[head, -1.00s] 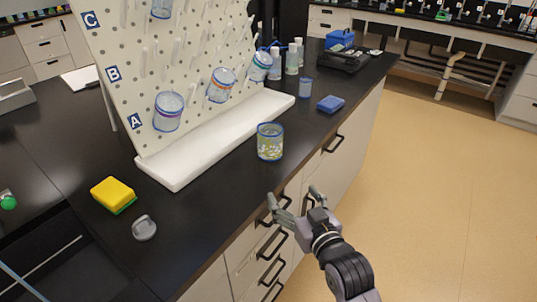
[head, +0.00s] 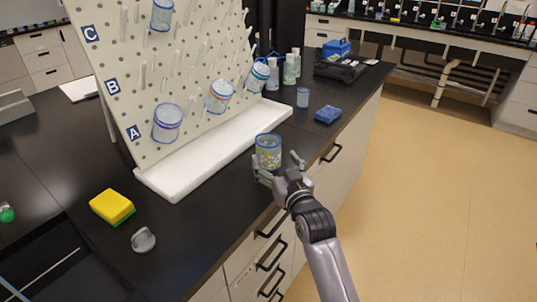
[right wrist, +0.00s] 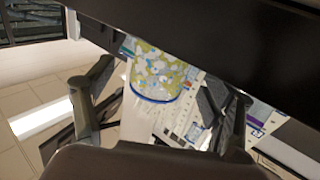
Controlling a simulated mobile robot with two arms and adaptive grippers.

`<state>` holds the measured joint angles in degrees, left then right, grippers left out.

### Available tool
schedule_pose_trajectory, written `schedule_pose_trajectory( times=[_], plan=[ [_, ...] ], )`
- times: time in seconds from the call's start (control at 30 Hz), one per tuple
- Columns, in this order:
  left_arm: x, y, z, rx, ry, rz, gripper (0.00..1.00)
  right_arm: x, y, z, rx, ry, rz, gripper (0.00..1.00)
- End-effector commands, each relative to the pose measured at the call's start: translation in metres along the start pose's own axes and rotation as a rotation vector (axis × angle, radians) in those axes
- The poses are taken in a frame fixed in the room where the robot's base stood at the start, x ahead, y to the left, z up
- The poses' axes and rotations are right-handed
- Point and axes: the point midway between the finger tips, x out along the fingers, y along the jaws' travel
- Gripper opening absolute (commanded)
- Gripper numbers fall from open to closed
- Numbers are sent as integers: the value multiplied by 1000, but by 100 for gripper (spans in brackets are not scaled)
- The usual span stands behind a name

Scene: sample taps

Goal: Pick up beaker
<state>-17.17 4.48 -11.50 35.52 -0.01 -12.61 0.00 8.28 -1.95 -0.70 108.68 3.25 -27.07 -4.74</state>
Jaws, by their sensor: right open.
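A clear beaker with a blue rim and a yellow-green patterned lower part (head: 268,150) stands upright on the black counter (head: 215,215), near its front edge. My right gripper (head: 278,167) is open at the near side of the beaker. In the right wrist view the beaker (right wrist: 160,72) shows between the two spread fingers of the right gripper (right wrist: 165,105). I cannot tell whether a finger touches it. My left gripper is not in view.
A pegboard rack (head: 180,75) with several beakers on its pegs stands behind, over a white drip tray (head: 220,150). A yellow sponge (head: 112,206) and a grey knob-like piece (head: 143,240) lie left. A blue block (head: 328,115) and a small blue cup (head: 303,97) stand right.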

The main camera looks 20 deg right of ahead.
Motion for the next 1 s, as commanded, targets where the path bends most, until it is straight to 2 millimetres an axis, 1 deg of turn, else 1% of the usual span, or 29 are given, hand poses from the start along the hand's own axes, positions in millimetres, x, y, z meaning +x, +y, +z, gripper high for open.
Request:
schedule_pose_trajectory(
  times=[0.2,0.33,0.47,0.67,1.0],
  plan=[
    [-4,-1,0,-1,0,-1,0,29,-2,3,1,0,0,77],
    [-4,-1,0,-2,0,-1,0,44,-2,3,0,0,0,77],
    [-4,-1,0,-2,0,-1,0,49,-2,4,0,0,-1,77],
    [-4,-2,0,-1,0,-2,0,49,-2,4,0,0,-1,77],
    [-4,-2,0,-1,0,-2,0,49,-2,4,0,0,-1,55]
  ],
)
